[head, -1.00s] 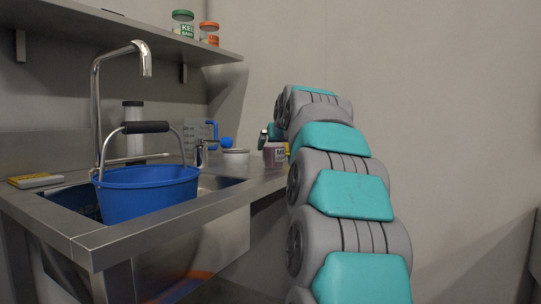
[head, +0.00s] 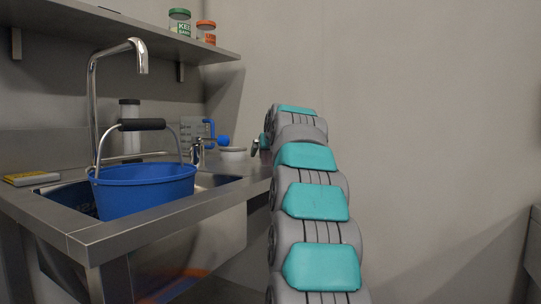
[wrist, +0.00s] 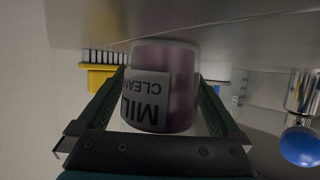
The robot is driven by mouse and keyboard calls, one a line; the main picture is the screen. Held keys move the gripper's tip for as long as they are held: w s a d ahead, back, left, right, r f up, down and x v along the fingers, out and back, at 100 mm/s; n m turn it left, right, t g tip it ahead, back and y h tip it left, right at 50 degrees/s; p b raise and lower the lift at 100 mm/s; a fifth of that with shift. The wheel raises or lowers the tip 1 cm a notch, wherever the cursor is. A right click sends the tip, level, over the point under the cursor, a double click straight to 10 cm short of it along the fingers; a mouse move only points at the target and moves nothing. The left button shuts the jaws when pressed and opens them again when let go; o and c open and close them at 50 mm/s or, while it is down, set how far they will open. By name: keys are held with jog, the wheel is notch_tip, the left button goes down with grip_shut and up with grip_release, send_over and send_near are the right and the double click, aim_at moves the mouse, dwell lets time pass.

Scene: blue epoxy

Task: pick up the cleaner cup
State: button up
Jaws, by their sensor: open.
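The cleaner cup (wrist: 180,88) is a pinkish-purple cup with a white label reading "MIL… CLEAN…", shown upside down in the wrist view. My gripper (wrist: 160,92) is open, with one green finger on each side of the cup. The cup sits between the fingers; I cannot tell whether either finger touches it. In the head view my arm hides most of the gripper and nearly all of the cup; part of the gripper (head: 258,146) shows at the counter's right end.
A steel sink counter (head: 90,243) holds a blue bucket (head: 145,192) under a tall tap (head: 92,95). A white bowl (head: 233,154) and a clear jug (head: 192,131) stand near the gripper. A yellow object (wrist: 98,78) lies behind the cup. A shelf (head: 120,35) with two jars hangs above.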

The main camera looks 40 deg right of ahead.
jog(key=c, duration=1.4)
jog(key=shift+r, duration=0.15)
